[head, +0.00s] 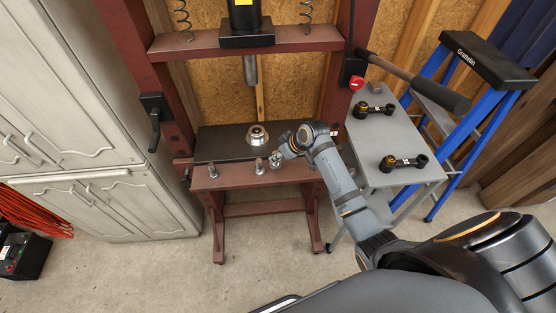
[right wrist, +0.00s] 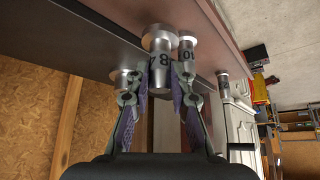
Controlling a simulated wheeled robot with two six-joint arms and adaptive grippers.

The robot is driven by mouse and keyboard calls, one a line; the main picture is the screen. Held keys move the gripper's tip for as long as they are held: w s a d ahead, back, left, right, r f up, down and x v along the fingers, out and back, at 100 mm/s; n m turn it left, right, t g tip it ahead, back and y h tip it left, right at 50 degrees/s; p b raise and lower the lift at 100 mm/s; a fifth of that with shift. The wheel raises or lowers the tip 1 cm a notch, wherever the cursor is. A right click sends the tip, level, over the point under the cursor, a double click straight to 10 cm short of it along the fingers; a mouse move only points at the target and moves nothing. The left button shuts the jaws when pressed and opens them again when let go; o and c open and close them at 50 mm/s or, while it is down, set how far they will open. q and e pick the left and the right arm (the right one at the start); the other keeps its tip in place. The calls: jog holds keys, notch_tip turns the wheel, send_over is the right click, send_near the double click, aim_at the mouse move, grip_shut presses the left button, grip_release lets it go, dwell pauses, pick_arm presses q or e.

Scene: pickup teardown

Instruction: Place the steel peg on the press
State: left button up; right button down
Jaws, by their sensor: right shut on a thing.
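My right gripper (head: 281,157) is at the front edge of the press bed (head: 222,142), shut on a steel peg (head: 275,162). In the right wrist view this peg (right wrist: 160,65), with a wider end and dark markings, sits between the fingers (right wrist: 159,88). I cannot tell whether it is clear of the ledge. Two other steel pegs stand on the red front ledge to the left, one near (head: 259,166) and one farther left (head: 213,171). A round metal cup (head: 257,135) sits on the dark bed, below the press ram (head: 250,70). My left gripper is out of view.
A grey side table (head: 405,140) at the right holds two black connecting rods (head: 403,162). The press pump handle (head: 415,82) reaches over it. A blue stepladder (head: 470,110) stands beyond. White cabinets (head: 90,120) stand at the left.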

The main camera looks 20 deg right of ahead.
aim_at(278, 164)
jog(key=shift+w+f+p, duration=0.15)
jog(key=shift+f+p, duration=0.4)
jog(key=shift+f, duration=1.1)
jog(key=c, duration=1.2)
grip_release()
jog(key=shift+f, duration=0.1)
jog(key=v, duration=1.2)
jog(key=shift+b, duration=0.4)
